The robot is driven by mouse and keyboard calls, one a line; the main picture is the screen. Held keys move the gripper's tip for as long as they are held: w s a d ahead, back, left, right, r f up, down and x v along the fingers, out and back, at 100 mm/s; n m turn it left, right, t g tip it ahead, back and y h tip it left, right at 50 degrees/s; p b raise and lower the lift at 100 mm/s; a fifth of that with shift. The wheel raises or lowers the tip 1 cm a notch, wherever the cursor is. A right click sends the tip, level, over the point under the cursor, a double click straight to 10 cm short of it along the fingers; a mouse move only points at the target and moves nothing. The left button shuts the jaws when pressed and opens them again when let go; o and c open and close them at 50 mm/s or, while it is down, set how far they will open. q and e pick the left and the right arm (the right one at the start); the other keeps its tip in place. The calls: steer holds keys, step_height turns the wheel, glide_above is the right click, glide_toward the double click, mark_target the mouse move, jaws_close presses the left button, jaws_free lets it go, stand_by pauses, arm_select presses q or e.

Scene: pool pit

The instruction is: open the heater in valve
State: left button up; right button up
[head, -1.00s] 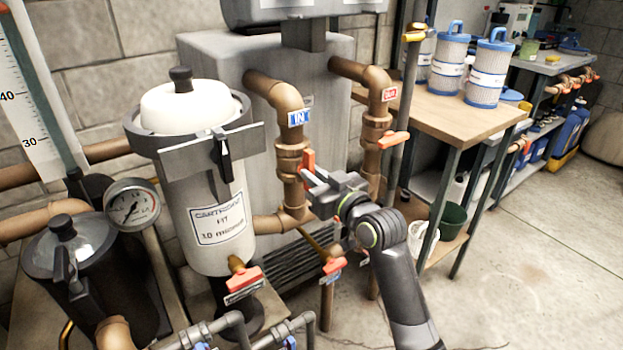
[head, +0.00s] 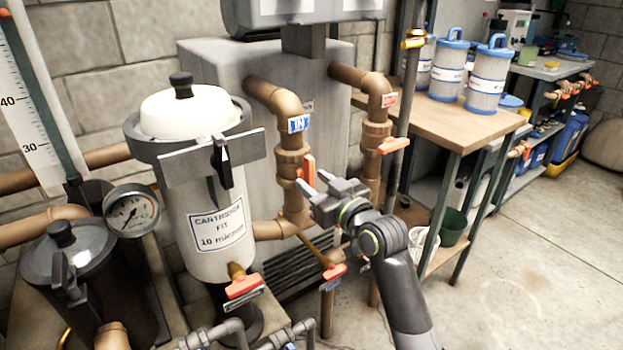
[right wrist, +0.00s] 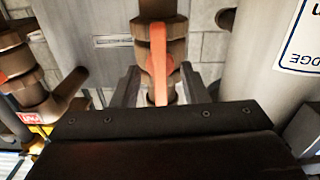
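The heater in valve has an orange handle (head: 308,170) on the brown pipe (head: 291,190) under the blue IN label (head: 299,124). The handle stands upright, along the pipe. In the right wrist view the orange handle (right wrist: 158,62) also runs along its pipe, between my two finger tips. My right gripper (head: 311,181) is open, its fingers apart just in front of the handle's lower part. I see no finger pressed on the handle. My left gripper is not in view.
The red-labelled pipe (head: 375,150) at right has an orange handle (head: 394,145) set crosswise. A cartridge filter housing (head: 214,200) stands left of the valve. Another orange handle (head: 335,271) is below my gripper. A wooden table (head: 450,115) with filters is behind at right.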

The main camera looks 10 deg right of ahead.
arm_select(q)
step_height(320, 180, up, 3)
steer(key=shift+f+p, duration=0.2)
steer(key=shift+p, duration=0.9)
arm_select(e)
steer(key=v, duration=0.6)
steer(key=shift+s, duration=0.35)
steer(key=shift+d, duration=0.1)
